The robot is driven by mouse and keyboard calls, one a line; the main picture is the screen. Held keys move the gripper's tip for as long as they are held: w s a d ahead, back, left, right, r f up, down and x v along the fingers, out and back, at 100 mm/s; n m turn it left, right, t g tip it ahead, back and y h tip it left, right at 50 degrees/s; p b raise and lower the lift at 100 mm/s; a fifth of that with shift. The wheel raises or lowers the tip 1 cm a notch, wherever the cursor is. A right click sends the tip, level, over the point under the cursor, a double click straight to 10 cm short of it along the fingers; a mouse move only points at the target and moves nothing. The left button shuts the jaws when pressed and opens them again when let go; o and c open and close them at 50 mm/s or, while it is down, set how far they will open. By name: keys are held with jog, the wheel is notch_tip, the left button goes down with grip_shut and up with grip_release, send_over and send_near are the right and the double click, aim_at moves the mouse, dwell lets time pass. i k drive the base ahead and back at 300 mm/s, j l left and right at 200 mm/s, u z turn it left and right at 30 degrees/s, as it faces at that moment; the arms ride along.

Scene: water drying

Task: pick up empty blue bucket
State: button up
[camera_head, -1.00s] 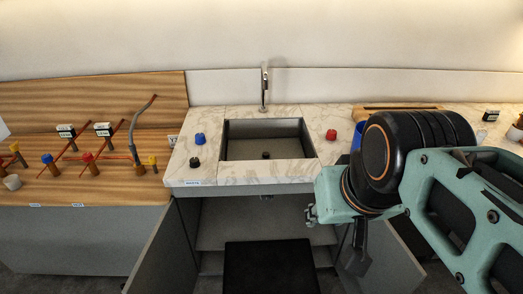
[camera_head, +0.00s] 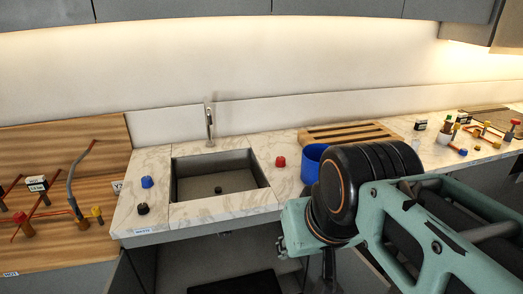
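My gripper (camera_head: 329,268) shows only as a small dark part hanging below the teal and black arm, in front of the counter. It is apart from the bucket in the picture, lower and nearer to me. Its fingers are too hidden to tell open from shut.
The sink (camera_head: 218,178) is set in the counter (camera_head: 140,205), with a faucet (camera_head: 210,122) behind. Blue, black and red knobs stand beside it. A wooden rack (camera_head: 350,133) lies behind the bucket. Small items crowd the right counter. Wooden panels (camera_head: 60,145) with pipes stand at left.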

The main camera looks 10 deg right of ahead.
aim_at(312, 155)
jog(key=z, duration=0.6)
jog(key=i+l+u, duration=0.15)
jog(key=l, duration=0.55)
jog(key=i+l+u, duration=0.1)
jog(key=l, duration=0.6)
jog(key=l+u, duration=0.15)
jog(key=l, duration=0.6)
jog(key=i+l+u, duration=0.1)
jog(key=l, duration=0.25)
jog(key=i+l+u, duration=0.1)
jog(key=l, duration=0.3)
jog(key=i+l+u, duration=0.35)
jog(key=i+l, duration=0.45)
jog(key=l, duration=0.15)
jog(key=i+l, duration=0.1)
jog(key=l, duration=0.3)
jog(key=i+l+u, duration=0.1)
jog(key=l, duration=0.3)
